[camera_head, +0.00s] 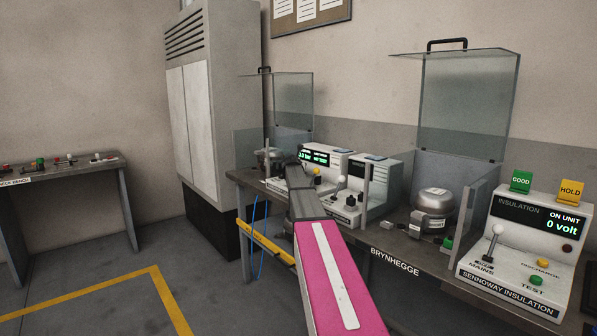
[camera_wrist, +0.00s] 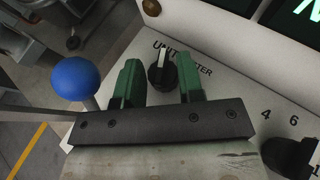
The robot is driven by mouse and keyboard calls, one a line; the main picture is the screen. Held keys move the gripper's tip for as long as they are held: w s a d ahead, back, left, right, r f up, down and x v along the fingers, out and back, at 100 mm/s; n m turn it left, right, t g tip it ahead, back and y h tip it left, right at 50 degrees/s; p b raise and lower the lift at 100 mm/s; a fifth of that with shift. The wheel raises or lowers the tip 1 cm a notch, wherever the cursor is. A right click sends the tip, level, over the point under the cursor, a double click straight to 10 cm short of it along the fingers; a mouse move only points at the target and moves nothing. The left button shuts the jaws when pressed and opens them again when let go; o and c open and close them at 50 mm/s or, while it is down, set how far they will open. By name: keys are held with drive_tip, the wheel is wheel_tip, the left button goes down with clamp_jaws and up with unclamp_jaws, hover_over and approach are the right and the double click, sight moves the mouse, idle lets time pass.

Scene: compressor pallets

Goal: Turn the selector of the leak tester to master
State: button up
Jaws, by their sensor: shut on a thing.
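The leak tester (camera_head: 341,155) is a white box with green-lit displays on the bench, partly hidden behind my arm in the head view. Its selector (camera_wrist: 163,72) is a black knob with a white pointer, in the upper middle of the wrist view. The words UNIT and, partly covered, MASTER stand on the panel beside it. The pointer points up in the picture, between the two words. My gripper (camera_wrist: 159,82) has green fingers, one on each side of the knob, and is shut on it. Finger contact is hard to see. In the head view the fingers are hidden.
A blue ball-ended lever (camera_wrist: 75,79) stands close left of my gripper. Another black knob (camera_wrist: 290,157) lies lower right, by the numbers 4 and 6. Clear guards and the insulation tester (camera_head: 525,245) stand further right along the bench.

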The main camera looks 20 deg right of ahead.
drive_tip(key=shift+a, duration=0.1)
drive_tip(key=o, duration=0.6)
drive_tip(key=v, duration=1)
drive_tip(key=shift+s+a+r, duration=0.1)
drive_tip(key=shift+s+a, duration=0.2)
